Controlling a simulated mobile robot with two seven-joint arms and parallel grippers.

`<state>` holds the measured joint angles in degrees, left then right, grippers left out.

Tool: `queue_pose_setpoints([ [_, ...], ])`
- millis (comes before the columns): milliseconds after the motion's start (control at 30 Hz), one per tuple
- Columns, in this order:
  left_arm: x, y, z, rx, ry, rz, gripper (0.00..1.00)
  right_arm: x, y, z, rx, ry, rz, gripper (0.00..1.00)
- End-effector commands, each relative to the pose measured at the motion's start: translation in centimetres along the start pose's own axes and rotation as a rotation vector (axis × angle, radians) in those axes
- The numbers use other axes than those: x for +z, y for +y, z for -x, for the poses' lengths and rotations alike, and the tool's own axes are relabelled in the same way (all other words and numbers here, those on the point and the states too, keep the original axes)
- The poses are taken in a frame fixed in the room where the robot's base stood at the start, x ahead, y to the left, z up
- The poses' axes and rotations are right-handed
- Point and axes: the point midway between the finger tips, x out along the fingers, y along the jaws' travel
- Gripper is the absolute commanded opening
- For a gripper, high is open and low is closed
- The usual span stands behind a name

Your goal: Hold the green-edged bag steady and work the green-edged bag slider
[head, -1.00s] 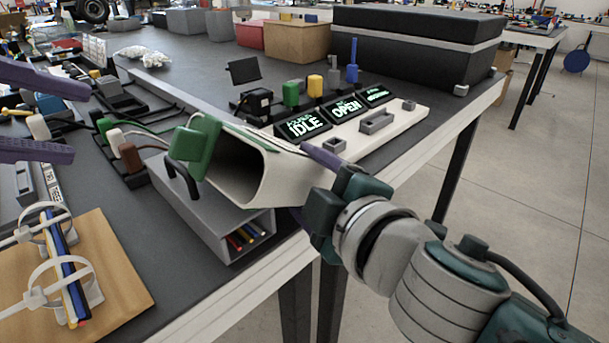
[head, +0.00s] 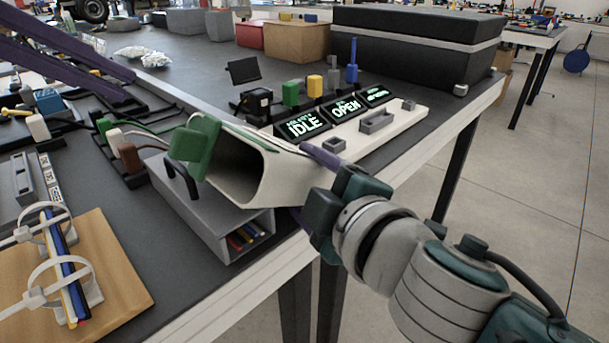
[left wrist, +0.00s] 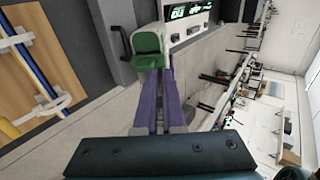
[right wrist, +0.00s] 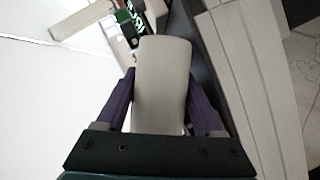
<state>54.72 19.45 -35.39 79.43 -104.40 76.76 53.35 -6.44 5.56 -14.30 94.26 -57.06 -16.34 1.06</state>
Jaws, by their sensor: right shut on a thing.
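The green-edged bag (head: 262,190) is a pale, open-mouthed sleeve at the edge of the table, its opening facing left. The green slider (head: 196,145) sits at the upper left of its mouth; green also shows in the left wrist view (left wrist: 148,45). My right gripper (right wrist: 160,100) is shut on the bag, which lies between its purple fingers. My left gripper (head: 125,78) is above and left of the slider, apart from it. Its purple fingers (left wrist: 166,75) run close together with nothing visible held, and the slider shows beyond their tips. Whether they are fully shut is unclear.
A grey box (head: 205,222) with coloured rods inside stands under the bag's mouth. A wooden board (head: 115,265) with bundled cables lies at lower left. A white panel (head: 400,125) with IDLE and OPEN displays is behind the bag. A large black case (head: 410,55) stands farther back.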

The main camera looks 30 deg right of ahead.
Motion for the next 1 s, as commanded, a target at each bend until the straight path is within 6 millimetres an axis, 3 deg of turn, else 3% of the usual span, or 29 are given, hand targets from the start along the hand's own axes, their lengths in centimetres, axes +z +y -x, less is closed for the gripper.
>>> queue_pose_setpoints([
  [33, 0.2, -1.5, -0.3, 0.037, 0.004, 0.002, 0.00, 0.0, 0.0, 0.0, 0.000, 0.001, 0.000, 0.05],
  [200, 0.4, -4.2, -0.9, 0.180, -0.009, 0.023, 0.00, 0.0, 0.0, 0.0, 0.000, 0.001, 0.000, 0.05],
  [400, 0.4, -5.3, -0.9, 0.264, -0.033, 0.036, 0.00, 0.0, 0.0, 0.0, 0.001, 0.001, 0.000, 0.05],
  [567, 0.4, -4.3, -1.8, 0.272, -0.034, 0.040, 0.00, 0.0, 0.0, 0.0, 0.001, 0.001, 0.000, 0.05],
  [1000, 0.4, 0.4, -5.7, 0.270, -0.035, 0.039, 0.00, 0.0, 0.0, 0.0, 0.001, 0.001, 0.000, 0.05],
])
